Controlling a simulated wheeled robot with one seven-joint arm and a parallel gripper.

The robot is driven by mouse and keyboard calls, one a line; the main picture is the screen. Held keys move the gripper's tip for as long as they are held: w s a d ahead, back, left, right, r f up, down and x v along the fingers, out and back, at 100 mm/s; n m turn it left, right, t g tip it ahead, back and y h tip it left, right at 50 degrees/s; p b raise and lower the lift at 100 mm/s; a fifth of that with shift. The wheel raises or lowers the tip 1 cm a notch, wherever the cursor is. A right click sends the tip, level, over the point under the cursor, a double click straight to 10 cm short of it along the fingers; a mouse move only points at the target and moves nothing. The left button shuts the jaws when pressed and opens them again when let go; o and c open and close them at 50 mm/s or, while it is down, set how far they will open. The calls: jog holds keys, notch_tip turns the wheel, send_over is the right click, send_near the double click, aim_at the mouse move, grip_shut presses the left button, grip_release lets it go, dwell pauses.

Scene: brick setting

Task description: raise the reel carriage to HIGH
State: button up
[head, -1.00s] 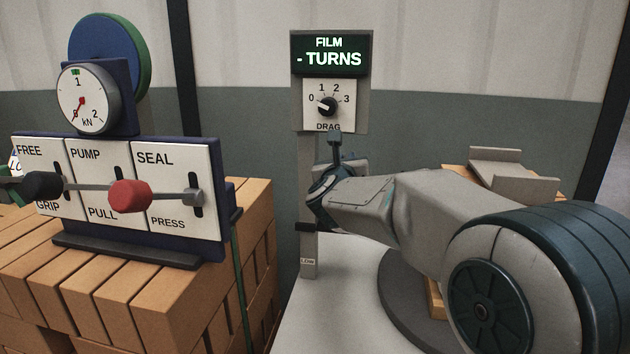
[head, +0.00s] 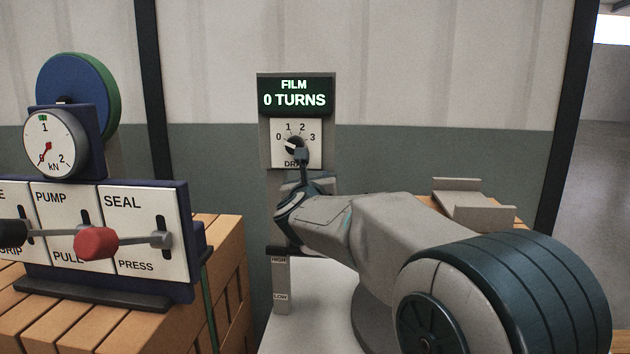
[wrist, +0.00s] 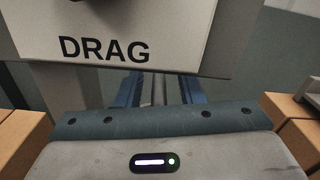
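A dark bar (head: 279,250), which looks like part of the reel carriage, sits on the grey post just above the HIGH label (head: 279,260). The LOW label (head: 280,297) is further down the post. The rest of the carriage is hidden behind my arm. My gripper (head: 301,160) is in front of the post, overlapping the lower part of the DRAG panel in the head view. In the wrist view my gripper (wrist: 157,90) reaches in under the DRAG panel (wrist: 105,50). Its fingertips are hidden there, so what lies between them cannot be made out.
The display (head: 295,98) reads FILM 0 TURNS, above the DRAG dial (head: 294,145). At left, a lever panel (head: 105,240) with a red knob (head: 97,244) and a kN gauge (head: 50,144) stands on bricks. A grey cradle (head: 473,203) is at right.

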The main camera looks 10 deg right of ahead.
jog(key=v, duration=1.3)
jog(key=shift+s, duration=0.4)
jog(key=shift+a, duration=0.1)
